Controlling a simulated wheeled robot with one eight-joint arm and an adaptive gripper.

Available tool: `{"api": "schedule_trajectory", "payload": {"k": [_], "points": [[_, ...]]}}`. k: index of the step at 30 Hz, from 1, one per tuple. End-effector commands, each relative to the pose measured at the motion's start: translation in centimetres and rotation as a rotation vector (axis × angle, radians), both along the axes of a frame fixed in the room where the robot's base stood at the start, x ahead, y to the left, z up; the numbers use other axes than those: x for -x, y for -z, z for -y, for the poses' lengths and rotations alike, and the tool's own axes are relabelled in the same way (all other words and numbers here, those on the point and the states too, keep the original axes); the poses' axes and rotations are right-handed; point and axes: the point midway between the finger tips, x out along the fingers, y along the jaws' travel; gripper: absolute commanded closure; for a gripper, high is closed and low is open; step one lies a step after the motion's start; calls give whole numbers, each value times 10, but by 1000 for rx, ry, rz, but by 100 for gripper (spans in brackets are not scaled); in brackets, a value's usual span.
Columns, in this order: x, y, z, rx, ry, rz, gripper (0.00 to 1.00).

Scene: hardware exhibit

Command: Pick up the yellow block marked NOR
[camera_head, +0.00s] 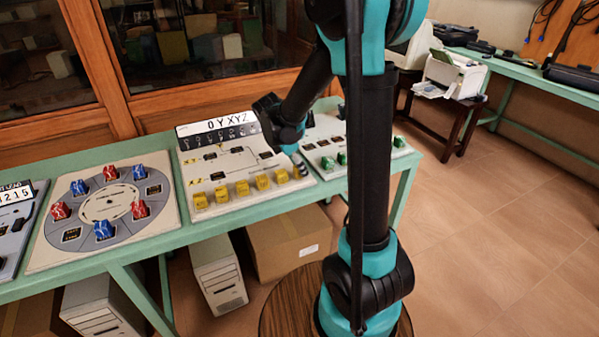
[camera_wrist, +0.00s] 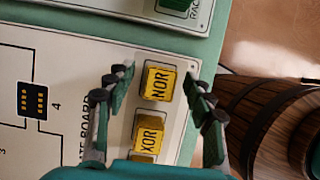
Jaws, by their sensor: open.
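The yellow block marked NOR (camera_wrist: 158,83) sits on the white gate board (camera_wrist: 70,60) in the wrist view. My gripper (camera_wrist: 158,82) is open, with one finger on each side of the NOR block and a gap showing on both sides. The yellow block marked XOR (camera_wrist: 149,136) sits just below it in that view, nearer the palm. In the head view my gripper (camera_head: 298,172) is over the right end of the yellow block row, and its fingers partly hide that end.
Several other yellow blocks (camera_head: 242,188) line the front of the board. Left of it is a round panel (camera_head: 88,207) with red and blue blocks. Right of it is a board with green blocks (camera_head: 328,163). The green table edge (camera_head: 245,220) runs close in front.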

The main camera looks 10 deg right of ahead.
Motion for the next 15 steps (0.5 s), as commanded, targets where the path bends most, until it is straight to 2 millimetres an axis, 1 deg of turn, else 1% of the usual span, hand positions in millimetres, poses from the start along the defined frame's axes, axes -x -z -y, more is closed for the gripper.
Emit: {"api": "schedule_trajectory", "payload": {"k": [6, 15], "points": [[0, 1, 0, 0, 0, 0, 47], [0, 0, 0, 0, 0, 0, 84]]}}
